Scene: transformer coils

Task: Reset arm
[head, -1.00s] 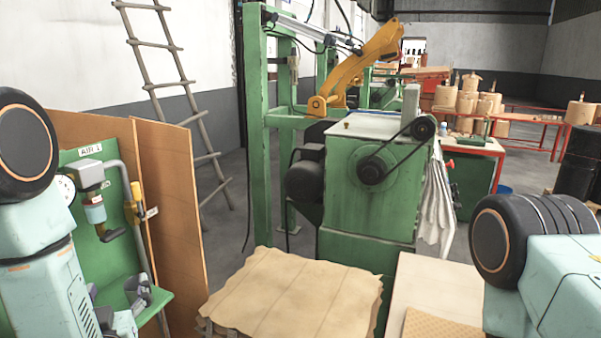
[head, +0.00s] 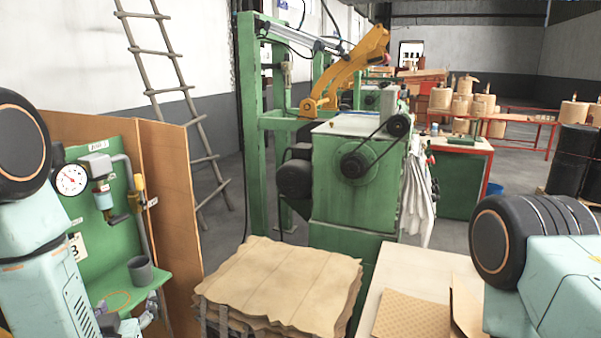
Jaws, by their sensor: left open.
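My left arm comes in at the left edge, with its pale teal link and black round joint. My left gripper (head: 150,309) shows only in small part at the bottom left, beside the front of a green shelf (head: 122,299). Its grey fingers are open, and I see nothing held in them. A grey cup (head: 141,271) stands on the shelf, just above and behind the fingers. My right arm is folded at the right edge, and its gripper is outside the picture.
A green panel with a gauge (head: 71,180) and brown boards (head: 168,205) stand close to my left arm. A stack of brown sheets (head: 280,285) and a pale table (head: 405,270) lie ahead. A green machine (head: 350,200) stands behind them. A ladder (head: 184,90) leans at the back left.

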